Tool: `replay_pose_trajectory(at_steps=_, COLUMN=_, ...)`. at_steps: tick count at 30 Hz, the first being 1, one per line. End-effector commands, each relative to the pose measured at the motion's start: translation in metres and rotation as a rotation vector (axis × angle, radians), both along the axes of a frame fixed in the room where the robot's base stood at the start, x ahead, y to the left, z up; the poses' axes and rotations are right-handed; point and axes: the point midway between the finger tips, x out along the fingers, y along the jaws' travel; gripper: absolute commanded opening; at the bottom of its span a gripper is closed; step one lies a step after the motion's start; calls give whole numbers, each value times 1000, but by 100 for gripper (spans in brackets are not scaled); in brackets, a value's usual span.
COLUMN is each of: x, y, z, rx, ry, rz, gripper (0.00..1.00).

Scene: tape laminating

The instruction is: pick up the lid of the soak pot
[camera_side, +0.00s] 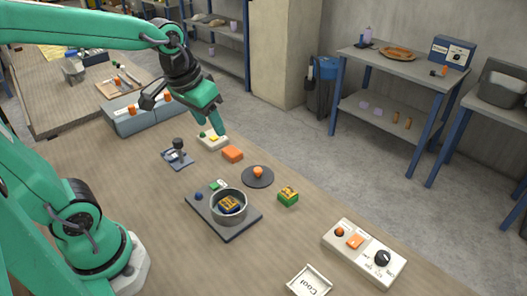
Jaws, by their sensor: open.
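The lid (259,180) is a dark round disc with an orange knob on top. It lies flat on the wooden table, to the right of and a little behind the soak pot. The soak pot (229,215) is a grey open ring-shaped vessel on a dark base plate (240,230). A dark block with orange-yellow markings sits inside it. My gripper (212,122) is open and hangs above the table, up and to the left of the lid in the picture. It is apart from the lid, and I see nothing held in it.
A green-and-yellow block (288,196) sits right of the lid. A white control box (364,253) and a "Cool" tray (309,282) are at the front right. A dark fixture (178,155) stands left.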

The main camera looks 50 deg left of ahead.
Motion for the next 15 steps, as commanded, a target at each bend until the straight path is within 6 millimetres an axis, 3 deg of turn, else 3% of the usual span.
replay_pose_trajectory(at_steps=15, x=82, y=4, z=-56, rx=-20, ry=171, rz=80, gripper=48)
